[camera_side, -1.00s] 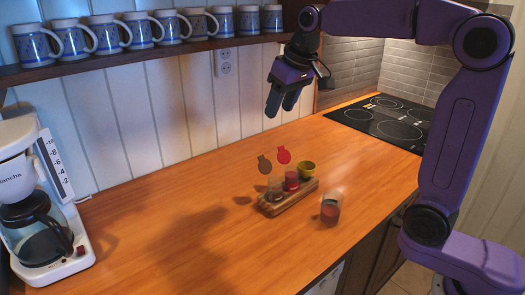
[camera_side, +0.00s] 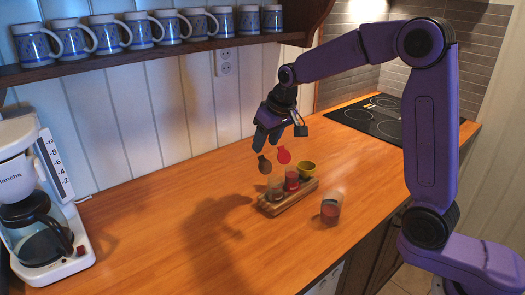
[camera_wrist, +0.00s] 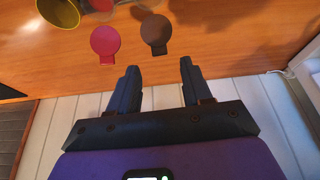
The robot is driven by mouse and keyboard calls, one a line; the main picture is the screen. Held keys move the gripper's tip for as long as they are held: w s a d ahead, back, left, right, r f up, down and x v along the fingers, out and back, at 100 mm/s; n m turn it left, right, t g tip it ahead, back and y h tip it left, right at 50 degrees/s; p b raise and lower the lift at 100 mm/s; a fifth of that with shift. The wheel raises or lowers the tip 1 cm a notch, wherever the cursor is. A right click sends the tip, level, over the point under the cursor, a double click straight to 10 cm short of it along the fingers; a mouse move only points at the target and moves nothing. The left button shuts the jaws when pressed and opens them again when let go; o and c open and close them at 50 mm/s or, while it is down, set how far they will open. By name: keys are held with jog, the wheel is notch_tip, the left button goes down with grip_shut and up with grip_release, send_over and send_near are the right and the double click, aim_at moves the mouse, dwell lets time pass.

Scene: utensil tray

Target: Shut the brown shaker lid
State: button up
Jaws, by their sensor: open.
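The brown shaker lid (camera_side: 264,164) stands open and upright above its glass shaker (camera_side: 276,187) at the left end of a wooden tray (camera_side: 288,203). My gripper (camera_side: 266,147) is open and empty, just above and behind the two lids. I cannot tell whether a finger touches a lid.
A glass with reddish contents (camera_side: 331,208) stands right of the tray. A coffee maker (camera_side: 40,200) is far left, a mug shelf (camera_side: 150,52) above, a cooktop (camera_side: 375,118) behind right. The counter left of the tray is clear.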

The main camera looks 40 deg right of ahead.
aim_at(262, 160)
jog(key=shift+x, duration=2.2)
grip_shut()
